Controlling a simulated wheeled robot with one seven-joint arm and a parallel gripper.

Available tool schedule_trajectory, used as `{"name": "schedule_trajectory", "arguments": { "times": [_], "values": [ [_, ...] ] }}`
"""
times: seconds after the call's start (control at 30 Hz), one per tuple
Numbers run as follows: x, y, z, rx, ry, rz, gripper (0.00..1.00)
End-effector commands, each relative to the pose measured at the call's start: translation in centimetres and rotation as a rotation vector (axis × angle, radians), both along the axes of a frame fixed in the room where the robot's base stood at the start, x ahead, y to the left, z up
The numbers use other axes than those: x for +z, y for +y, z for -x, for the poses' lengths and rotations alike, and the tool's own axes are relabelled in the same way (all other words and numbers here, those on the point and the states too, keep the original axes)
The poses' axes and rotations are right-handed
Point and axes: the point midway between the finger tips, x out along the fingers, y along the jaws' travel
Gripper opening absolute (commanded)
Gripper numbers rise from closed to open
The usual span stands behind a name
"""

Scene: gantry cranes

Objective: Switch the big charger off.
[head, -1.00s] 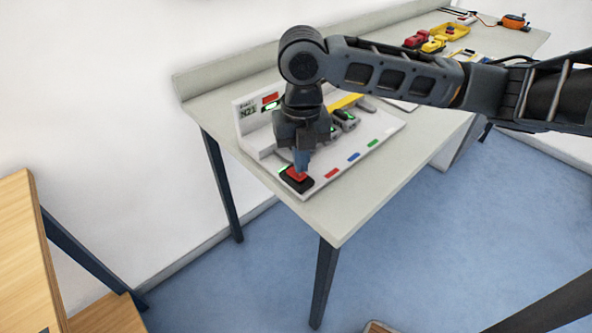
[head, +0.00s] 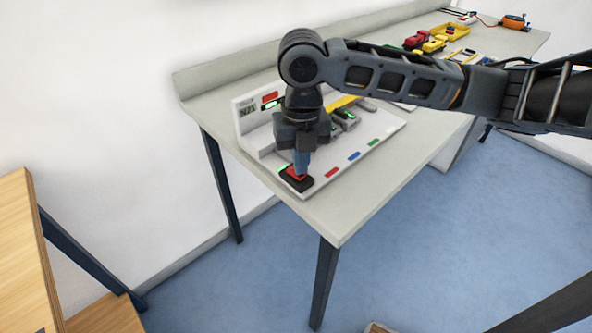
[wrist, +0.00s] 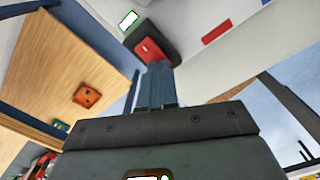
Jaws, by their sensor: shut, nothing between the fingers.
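The big charger (head: 330,178) is a white unit on the grey bench, with a raised back panel carrying a small display and a red label. At its front left corner is a red rocker switch in a black frame (head: 308,185); the switch also shows in the wrist view (wrist: 147,48). A small lamp (wrist: 129,20) beside the switch glows pale green. My gripper (head: 301,172) points down with its blue fingers shut and empty. Its tips are at the switch and hide part of it; I cannot tell whether they press it.
Dark battery packs with green lights (head: 345,117) sit in the charger behind my gripper. Coloured labels line its front edge. A yellow tray (head: 452,31), red and yellow items and an orange tool (head: 514,21) stand further along the bench. A wooden table (head: 22,255) is at left.

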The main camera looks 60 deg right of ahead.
Motion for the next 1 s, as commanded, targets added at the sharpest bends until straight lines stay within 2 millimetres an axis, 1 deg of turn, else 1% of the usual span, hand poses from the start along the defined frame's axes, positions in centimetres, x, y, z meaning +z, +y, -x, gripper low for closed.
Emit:
{"name": "schedule_trajectory", "arguments": {
  "times": [0.67,0.87,1.0],
  "values": [
    [-1.0,0.0,0.0,0.000,0.000,0.000,0.00],
    [-0.5,0.0,0.0,0.000,0.001,-0.001,0.00],
    [0.5,0.0,0.0,0.000,0.000,0.000,0.00]
  ]
}}
